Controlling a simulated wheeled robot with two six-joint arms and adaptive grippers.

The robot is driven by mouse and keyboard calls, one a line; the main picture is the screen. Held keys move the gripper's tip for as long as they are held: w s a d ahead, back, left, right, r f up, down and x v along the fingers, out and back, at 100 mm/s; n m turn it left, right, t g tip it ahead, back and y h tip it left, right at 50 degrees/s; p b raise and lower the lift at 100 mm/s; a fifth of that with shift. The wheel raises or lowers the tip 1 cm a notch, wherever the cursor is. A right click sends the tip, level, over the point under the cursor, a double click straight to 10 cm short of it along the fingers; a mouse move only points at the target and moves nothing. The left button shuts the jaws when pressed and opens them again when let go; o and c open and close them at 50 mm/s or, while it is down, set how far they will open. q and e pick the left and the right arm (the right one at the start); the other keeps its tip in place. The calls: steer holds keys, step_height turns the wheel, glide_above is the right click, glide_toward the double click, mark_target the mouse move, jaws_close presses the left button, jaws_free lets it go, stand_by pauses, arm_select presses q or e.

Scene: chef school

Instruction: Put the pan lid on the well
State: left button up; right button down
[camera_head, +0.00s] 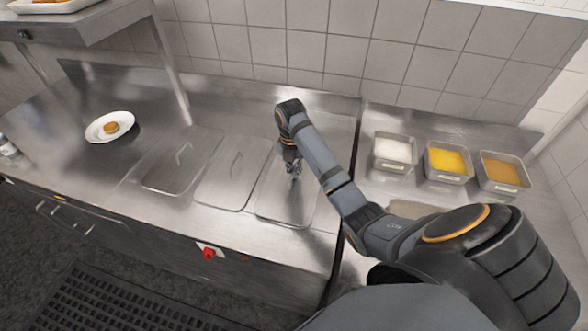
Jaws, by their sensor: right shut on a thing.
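My right gripper (294,172) points down over the rightmost steel pan lid (284,208) and is shut on it at its handle, which is mostly hidden by the fingers. This lid lies flat or nearly so over the right end of the row in the counter. I cannot tell whether it rests on the well or hangs slightly above it; the well's opening is not visible. Two similar lids with handles, a middle one (228,185) and a left one (170,175), lie flat to its left. My left gripper is not in view.
A white plate (97,133) with a brown round food item (111,127) stands at the left. Pans of white (394,150), yellow (447,160) and orange-brown (502,168) food stand at the right. A shelf post (172,75) rises behind the lids.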

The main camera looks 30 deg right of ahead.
steer(key=shift+f, duration=0.15)
steer(key=c, duration=1.5)
jaws_free()
steer(key=shift+o, duration=0.2)
steer(key=shift+r, duration=0.4)
step_height(320, 180, up, 12)
steer(key=p, duration=1.1)
steer(key=shift+w+a+r, duration=0.15)
steer(key=shift+w+r, duration=0.05)
